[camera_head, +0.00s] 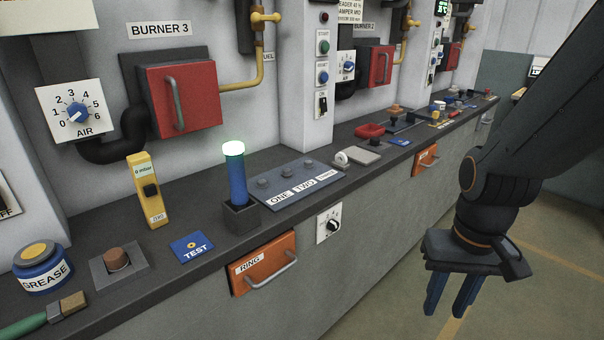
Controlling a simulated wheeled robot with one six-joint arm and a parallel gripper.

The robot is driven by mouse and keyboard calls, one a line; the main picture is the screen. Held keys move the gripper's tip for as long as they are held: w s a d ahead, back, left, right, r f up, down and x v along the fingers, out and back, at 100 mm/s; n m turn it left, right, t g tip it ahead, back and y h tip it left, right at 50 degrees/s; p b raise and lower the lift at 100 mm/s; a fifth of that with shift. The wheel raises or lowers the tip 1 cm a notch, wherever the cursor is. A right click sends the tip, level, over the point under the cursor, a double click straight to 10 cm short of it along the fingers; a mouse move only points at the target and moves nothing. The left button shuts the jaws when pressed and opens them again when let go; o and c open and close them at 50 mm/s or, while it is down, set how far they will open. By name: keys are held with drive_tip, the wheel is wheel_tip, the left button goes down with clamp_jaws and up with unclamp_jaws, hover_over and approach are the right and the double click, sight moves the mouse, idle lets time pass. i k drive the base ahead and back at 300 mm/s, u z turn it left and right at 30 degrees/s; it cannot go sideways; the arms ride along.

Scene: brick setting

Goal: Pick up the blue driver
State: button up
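A blue upright cylinder (237,180) with a glowing pale green top stands in a dark square holder (241,215) on the ledge, left of centre. I cannot tell whether it is the blue driver; no thing in view is clearly a screwdriver. Small blue items farther along the ledge are too small to make out. My gripper (445,308) hangs at the lower right over the floor, pointing down. Its two blue fingers are apart with nothing between them. It is well to the right of the cylinder and clear of the ledge.
The dark ledge (195,270) bears a grease pot (42,278), a yellow meter (147,185), a blue TEST plate (192,247), and a button panel (285,183). An orange RING drawer (264,265) juts from the front. Red burner doors (183,100) line the wall. Floor at right is free.

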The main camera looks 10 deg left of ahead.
sight(233, 151)
drive_tip(key=z, duration=0.6)
drive_tip(key=i, duration=0.85)
drive_tip(key=u, duration=2.5)
